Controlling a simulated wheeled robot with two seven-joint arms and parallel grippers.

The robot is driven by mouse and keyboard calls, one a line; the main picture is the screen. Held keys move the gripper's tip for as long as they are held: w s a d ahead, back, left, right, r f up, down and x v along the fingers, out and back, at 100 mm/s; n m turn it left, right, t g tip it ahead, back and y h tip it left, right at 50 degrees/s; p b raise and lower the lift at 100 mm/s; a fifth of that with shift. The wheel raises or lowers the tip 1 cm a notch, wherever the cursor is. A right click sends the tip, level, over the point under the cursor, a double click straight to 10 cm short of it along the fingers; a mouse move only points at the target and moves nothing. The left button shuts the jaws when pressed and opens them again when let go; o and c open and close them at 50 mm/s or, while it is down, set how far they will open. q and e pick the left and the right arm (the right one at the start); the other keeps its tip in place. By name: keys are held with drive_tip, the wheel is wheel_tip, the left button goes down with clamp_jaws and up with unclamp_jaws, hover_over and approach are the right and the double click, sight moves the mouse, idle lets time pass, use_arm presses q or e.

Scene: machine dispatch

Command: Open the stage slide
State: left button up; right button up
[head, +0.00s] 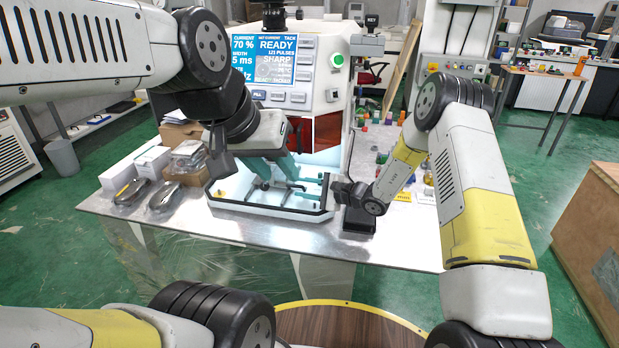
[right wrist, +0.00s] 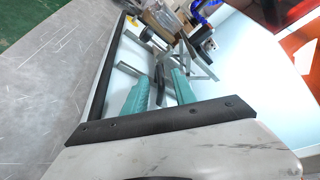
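The machine (head: 300,60) stands at the back of the table with its display lit, reading READY. In front of its red window is a pale tray-like stage (head: 232,203) with a dark rim, also in the right wrist view (right wrist: 105,75). I cannot tell which part slides. My left gripper (head: 277,182) reaches down over the stage, its teal fingers apart. My right gripper (head: 308,187) reaches in from the right, low over the stage. In the right wrist view its two teal fingers (right wrist: 160,80) are apart, with a grey bar between them; contact is unclear.
Two dark rounded objects (head: 147,193) and boxes (head: 153,162) lie on the table (head: 255,232) left of the stage. A black block (head: 358,222) stands right of it. Small coloured parts (head: 382,158) lie behind my right arm. The front table strip is clear.

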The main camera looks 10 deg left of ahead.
drive_tip(key=shift+x, duration=0.85)
clamp_jaws()
drive_tip(key=shift+r, duration=0.1)
idle(0.7)
